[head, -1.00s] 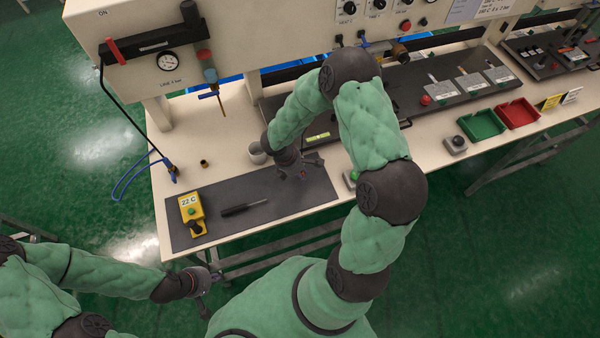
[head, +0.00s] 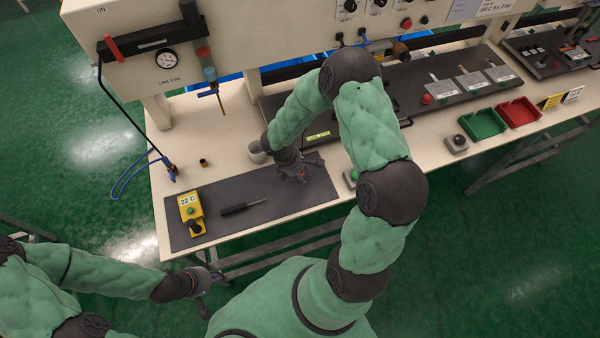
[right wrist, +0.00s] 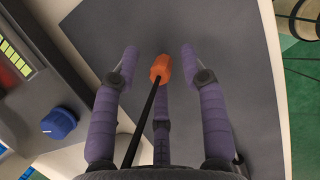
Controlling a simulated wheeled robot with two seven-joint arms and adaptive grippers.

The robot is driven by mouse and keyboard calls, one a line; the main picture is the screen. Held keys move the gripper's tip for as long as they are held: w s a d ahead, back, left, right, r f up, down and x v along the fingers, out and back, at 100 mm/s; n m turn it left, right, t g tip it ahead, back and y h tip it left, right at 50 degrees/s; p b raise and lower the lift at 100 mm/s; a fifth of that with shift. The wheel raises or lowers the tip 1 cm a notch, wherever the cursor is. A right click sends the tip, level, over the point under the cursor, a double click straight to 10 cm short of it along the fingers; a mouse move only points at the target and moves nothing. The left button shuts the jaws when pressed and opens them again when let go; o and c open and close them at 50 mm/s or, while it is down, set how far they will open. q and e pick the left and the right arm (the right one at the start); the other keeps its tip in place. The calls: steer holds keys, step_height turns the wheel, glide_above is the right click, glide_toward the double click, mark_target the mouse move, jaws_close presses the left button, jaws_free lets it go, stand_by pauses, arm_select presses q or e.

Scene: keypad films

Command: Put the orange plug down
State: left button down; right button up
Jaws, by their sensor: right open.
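The orange plug (right wrist: 160,69) shows in the right wrist view, with a thin black stem or lead running from it down toward my palm. It is between the spread fingers of my right gripper (right wrist: 160,60), with visible gaps to the two side fingers. The third finger lies behind or under it; contact there is unclear. The plug appears over the dark grey mat (right wrist: 220,75); whether it rests on it I cannot tell. In the head view my right gripper (head: 297,174) is low over the mat's right part. My left gripper (head: 206,284) is in front of the bench, its fingers unclear.
On the mat's left lie a yellow box (head: 190,208) marked 22 C and a black-handled tool (head: 243,208). A pale cup (head: 257,153) stands just behind my right gripper. A blue knob (right wrist: 58,123) on a device is left in the wrist view.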

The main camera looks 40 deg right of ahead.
steer(key=shift+r+p, duration=0.35)
steer(key=shift+r, duration=0.15)
arm_select(q)
step_height(320, 180, up, 3)
steer(key=shift+f+p, duration=0.2)
steer(key=shift+p, duration=0.6)
arm_select(e)
steer(key=v, duration=1.1)
steer(key=shift+r, duration=0.35)
steer(key=shift+w+a, duration=0.1)
steer(key=shift+a, duration=0.05)
